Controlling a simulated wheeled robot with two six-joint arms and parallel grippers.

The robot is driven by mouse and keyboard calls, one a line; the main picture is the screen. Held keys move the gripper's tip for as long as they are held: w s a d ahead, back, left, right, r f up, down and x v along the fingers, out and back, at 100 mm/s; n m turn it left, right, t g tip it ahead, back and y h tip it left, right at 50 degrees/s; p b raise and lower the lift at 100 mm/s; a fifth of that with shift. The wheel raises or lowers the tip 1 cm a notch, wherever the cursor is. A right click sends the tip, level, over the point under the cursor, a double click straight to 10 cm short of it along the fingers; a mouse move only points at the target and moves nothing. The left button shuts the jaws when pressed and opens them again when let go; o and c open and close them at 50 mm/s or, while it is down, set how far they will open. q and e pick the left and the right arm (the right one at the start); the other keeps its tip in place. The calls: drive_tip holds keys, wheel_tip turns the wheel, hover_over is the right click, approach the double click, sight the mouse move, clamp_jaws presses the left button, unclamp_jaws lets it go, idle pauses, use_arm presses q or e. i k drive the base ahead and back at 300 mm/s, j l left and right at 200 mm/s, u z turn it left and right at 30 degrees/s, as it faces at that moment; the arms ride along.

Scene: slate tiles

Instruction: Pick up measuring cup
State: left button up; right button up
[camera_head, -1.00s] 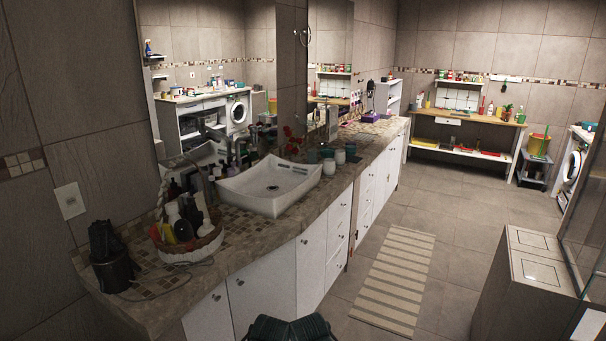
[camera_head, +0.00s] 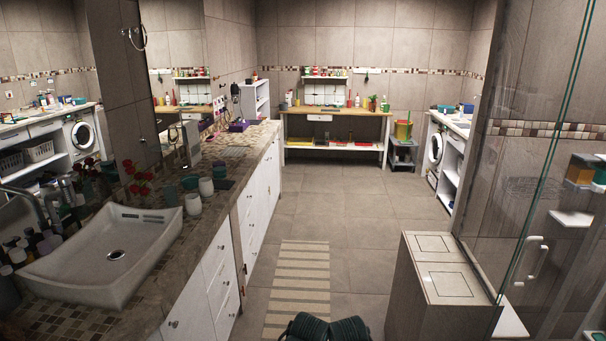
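I cannot make out a measuring cup for certain in this view. Several small items stand on the far workbench (camera_head: 350,111) and on the counters, too small to tell apart. Neither of my grippers can be seen. Only dark rounded parts of my own body show at the bottom centre edge.
A long vanity counter with white drawers (camera_head: 217,283) and a white sink (camera_head: 103,254) runs along the left. A striped rug (camera_head: 299,278) lies on the floor ahead. A tiled block (camera_head: 436,270) and a glass shower wall stand on the right. The middle floor is clear.

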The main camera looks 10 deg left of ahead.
sight(169, 191)
drive_tip(key=i+l+u, duration=0.2)
drive_tip(key=i, duration=0.3)
drive_tip(key=i+l+u, duration=0.1)
drive_tip(key=i+u, duration=0.15)
drive_tip(key=i, duration=0.3)
drive_tip(key=i+l+u, duration=0.15)
drive_tip(key=i+u, duration=0.3)
drive_tip(key=i+l+u, duration=0.2)
drive_tip(key=u, duration=0.3)
drive_tip(key=i+l+u, duration=0.25)
drive_tip(key=l+u, duration=0.2)
drive_tip(key=i+l+u, duration=0.15)
drive_tip(key=l+u, duration=0.2)
drive_tip(key=u, duration=0.15)
